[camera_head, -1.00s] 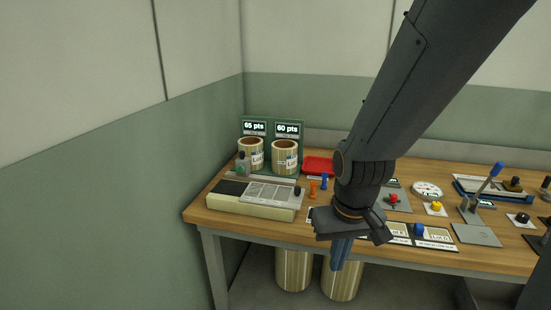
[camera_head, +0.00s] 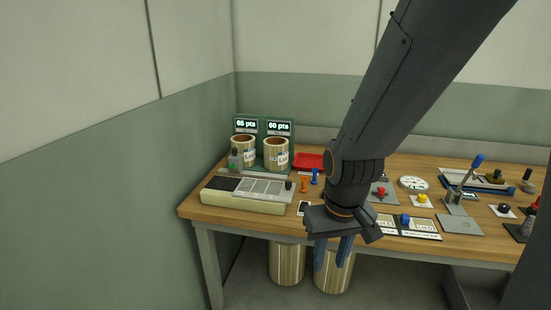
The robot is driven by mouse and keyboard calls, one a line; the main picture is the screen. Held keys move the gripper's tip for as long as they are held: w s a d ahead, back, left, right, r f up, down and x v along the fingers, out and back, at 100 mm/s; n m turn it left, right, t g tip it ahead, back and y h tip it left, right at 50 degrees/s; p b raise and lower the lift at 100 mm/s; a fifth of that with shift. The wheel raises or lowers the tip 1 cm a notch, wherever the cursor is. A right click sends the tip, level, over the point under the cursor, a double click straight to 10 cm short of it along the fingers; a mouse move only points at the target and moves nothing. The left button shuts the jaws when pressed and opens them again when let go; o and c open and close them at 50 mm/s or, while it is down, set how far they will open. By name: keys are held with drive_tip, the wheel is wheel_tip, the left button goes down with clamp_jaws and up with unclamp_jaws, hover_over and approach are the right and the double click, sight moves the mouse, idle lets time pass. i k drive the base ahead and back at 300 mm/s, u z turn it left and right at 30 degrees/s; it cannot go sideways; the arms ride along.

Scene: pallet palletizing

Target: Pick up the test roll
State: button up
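Two tan labelled rolls stand upright in a green holder at the table's back left. The left roll (camera_head: 242,150) is under a "65 pts" sign, the right roll (camera_head: 276,154) under a "60 pts" sign. Two larger striped rolls stand under the table, a left one (camera_head: 286,265) and a right one (camera_head: 333,279). I cannot tell which is the test roll. My gripper (camera_head: 332,254) points down at the table's front edge. Its two blue fingers are apart, with nothing seen between them. It partly covers the right lower roll.
A flat beige device (camera_head: 243,203) lies at the table's front left. Small orange (camera_head: 304,184) and blue (camera_head: 315,177) pegs stand beside it. A red tray (camera_head: 308,161) lies behind. A blue-knobbed lever (camera_head: 465,178) and several small fixtures crowd the right side.

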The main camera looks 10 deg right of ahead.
sight(277, 149)
drive_tip(key=k, duration=1.2)
drive_tip(key=u, duration=0.75)
drive_tip(key=i, duration=1.25)
drive_tip(key=z, duration=0.45)
drive_tip(key=i, duration=0.6)
drive_tip(key=z, duration=0.65)
drive_tip(key=i, duration=0.55)
